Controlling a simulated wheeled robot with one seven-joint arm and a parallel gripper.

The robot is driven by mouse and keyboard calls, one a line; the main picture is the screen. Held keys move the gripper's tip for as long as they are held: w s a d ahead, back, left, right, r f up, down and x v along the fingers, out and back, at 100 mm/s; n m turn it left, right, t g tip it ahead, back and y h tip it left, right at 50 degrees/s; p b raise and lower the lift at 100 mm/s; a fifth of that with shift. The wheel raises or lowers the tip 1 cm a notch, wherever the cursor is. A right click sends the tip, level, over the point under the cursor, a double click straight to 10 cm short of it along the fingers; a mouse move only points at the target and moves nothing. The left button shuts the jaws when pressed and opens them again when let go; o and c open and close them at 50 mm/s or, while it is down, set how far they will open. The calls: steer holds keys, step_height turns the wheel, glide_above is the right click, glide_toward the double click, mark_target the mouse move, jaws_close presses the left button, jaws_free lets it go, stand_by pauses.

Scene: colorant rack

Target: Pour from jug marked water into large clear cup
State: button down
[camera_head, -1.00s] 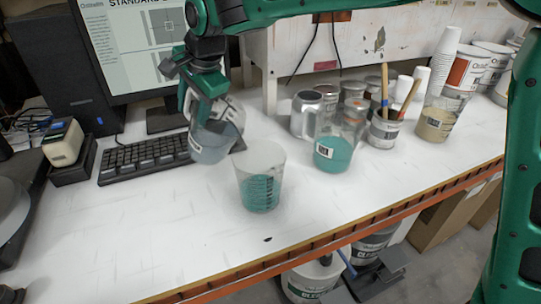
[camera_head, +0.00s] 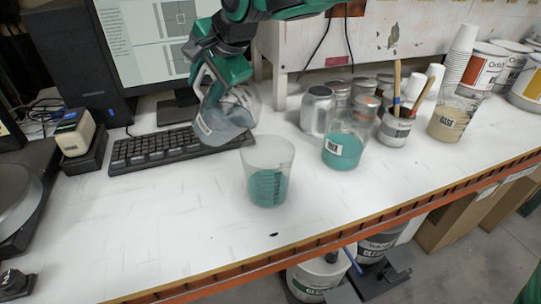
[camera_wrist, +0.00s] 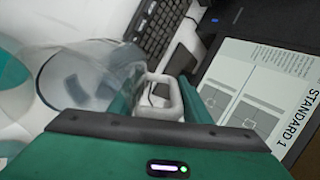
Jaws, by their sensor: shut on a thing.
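My gripper (camera_head: 208,85) is shut on the handle of a clear jug (camera_head: 224,122) that holds greyish-blue liquid and has a white label. The jug is in the air, tilted, above and behind the large clear cup. In the wrist view the jug's pale handle (camera_wrist: 160,97) sits between my fingers and its clear body (camera_wrist: 85,78) is to the left. The large clear cup (camera_head: 267,155) stands upright on the white table with teal liquid in its lower part. The jug and the cup look apart. I cannot read the held jug's label.
A jug of teal liquid (camera_head: 343,149) stands right of the cup, near a metal pitcher (camera_head: 316,108). A pot with brushes (camera_head: 394,130) and a jug marked BASE (camera_head: 452,121) are farther right. A keyboard (camera_head: 165,152) and monitor (camera_head: 160,40) are behind left.

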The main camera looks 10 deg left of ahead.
steer(key=shift+s+d+r+t+y+p, duration=0.2)
steer(key=shift+r+t+y+p, duration=0.25)
steer(key=shift+r+p, duration=0.2)
stand_by(0.3)
steer(key=shift+s+d+r+t+y+p, duration=0.15)
steer(key=shift+d+r+t+y+p, duration=0.3)
steer(key=shift+p, duration=1.2)
stand_by(1.2)
